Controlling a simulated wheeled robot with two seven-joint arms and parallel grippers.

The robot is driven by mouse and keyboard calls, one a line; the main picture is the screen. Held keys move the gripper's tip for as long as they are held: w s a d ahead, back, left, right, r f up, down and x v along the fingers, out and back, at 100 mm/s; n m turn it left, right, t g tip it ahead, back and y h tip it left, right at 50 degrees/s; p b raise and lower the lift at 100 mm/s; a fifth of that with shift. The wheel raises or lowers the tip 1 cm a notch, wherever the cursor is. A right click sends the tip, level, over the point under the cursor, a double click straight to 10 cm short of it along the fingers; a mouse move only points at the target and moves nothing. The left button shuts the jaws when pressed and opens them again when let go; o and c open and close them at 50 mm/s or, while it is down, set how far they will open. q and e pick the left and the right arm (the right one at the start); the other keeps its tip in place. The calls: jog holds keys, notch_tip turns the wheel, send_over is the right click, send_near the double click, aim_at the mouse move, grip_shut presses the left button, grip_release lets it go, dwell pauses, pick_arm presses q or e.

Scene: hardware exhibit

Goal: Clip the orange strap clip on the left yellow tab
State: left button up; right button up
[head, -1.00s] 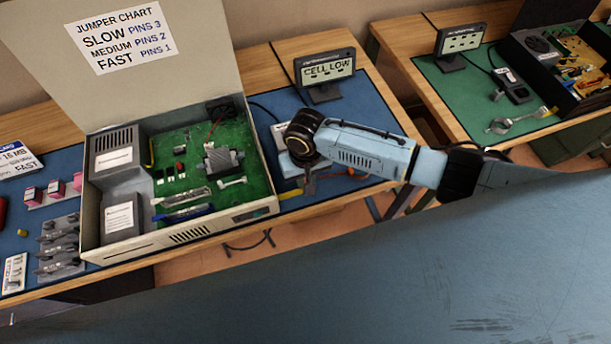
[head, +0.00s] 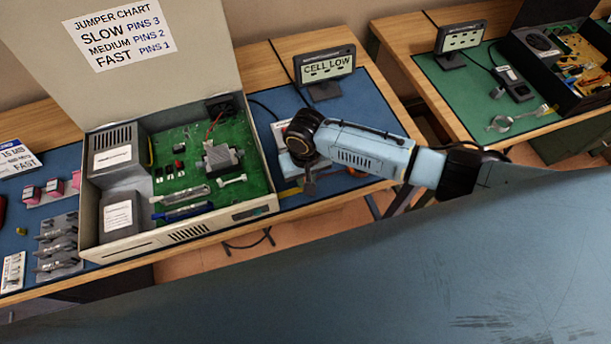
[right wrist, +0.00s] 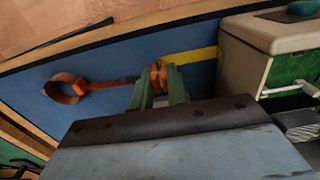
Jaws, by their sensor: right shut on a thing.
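The orange strap clip (right wrist: 154,76) is between the green-grey fingers of my right gripper (right wrist: 160,88), which is shut on it. Its orange strap runs left to an orange wrist loop (right wrist: 66,88) lying on the blue mat. A yellow tab (right wrist: 192,56) runs from the beige case toward the clip. The clip is at or very near the tab's end; I cannot tell whether they touch. In the head view my right gripper (head: 309,187) is low over the mat, right of the case, and its forearm hides much of this area. My left gripper is out of view.
The open beige case (head: 180,235) with a green board stands close left of my right gripper. A "CELL LOW" display (head: 325,70) stands behind my arm. The bench's front edge is just in front. A second bench with a green mat (head: 455,92) is at right.

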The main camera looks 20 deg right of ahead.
jog(key=shift+f+b, duration=0.35)
jog(key=shift+f, duration=0.4)
jog(key=o, duration=0.8)
jog(key=shift+o, duration=0.3)
jog(key=o, duration=0.3)
jog(key=shift+r+p, duration=0.75)
jog(key=shift+p, duration=0.3)
dwell(0.6)
jog(key=shift+r+p, duration=2.95)
jog(key=shift+p, duration=0.6)
jog(key=shift+f, duration=0.1)
